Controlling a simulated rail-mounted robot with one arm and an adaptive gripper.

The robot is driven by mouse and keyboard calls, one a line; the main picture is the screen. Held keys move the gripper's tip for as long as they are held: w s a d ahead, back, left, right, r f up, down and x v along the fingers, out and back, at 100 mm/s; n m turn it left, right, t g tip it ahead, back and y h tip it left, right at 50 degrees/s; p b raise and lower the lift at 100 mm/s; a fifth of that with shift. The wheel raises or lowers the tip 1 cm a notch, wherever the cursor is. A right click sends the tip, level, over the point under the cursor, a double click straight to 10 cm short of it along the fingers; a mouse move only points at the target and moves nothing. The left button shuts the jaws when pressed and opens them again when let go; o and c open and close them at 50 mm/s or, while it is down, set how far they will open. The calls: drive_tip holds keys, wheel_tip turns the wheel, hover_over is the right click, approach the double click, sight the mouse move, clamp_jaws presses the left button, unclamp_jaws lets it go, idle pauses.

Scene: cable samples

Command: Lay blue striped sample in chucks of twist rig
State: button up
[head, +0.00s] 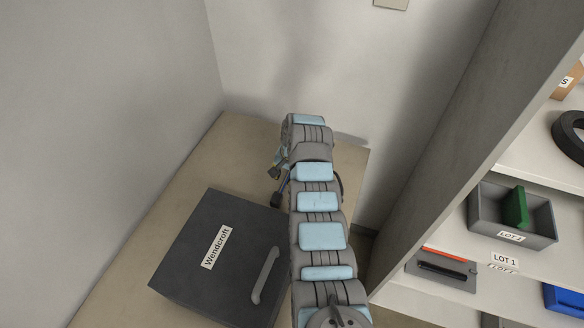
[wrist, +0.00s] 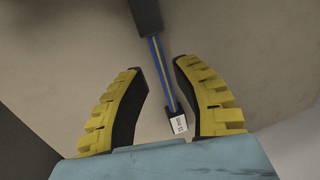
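In the wrist view a blue cable sample with a thin yellow stripe (wrist: 162,72) runs between my gripper's fingers. It has a large dark end block (wrist: 146,15) at the top and a small dark end with a white tag (wrist: 179,125) at the bottom. The tag's print is too small to read. My gripper (wrist: 168,92) has yellow fingers with black pads, spread apart with gaps beside the cable. In the head view my arm hides most of the gripper; a blue strip with a dark end (head: 279,194) shows beside it. I see no chucks of a twist rig.
A dark box labelled Wendcroft (head: 185,270), with a grey handle, stands on the tan table (head: 165,180) left of my arm. Walls close in behind and left. At right, a shelf unit (head: 440,140) holds a grey tray (head: 485,220) with a green piece and other lot items.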

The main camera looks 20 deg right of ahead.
sight(281, 189)
drive_tip(key=shift+w+a+f, duration=0.1)
drive_tip(key=shift+f, duration=0.75)
drive_tip(key=shift+a+f+b, duration=0.2)
drive_tip(key=shift+f, duration=0.7)
drive_tip(key=shift+a+f+b, duration=0.15)
drive_tip(key=shift+f, duration=0.7)
drive_tip(key=shift+a+f+b, duration=0.1)
drive_tip(key=shift+f+b, duration=0.35)
drive_tip(key=shift+f, duration=0.5)
clamp_jaws()
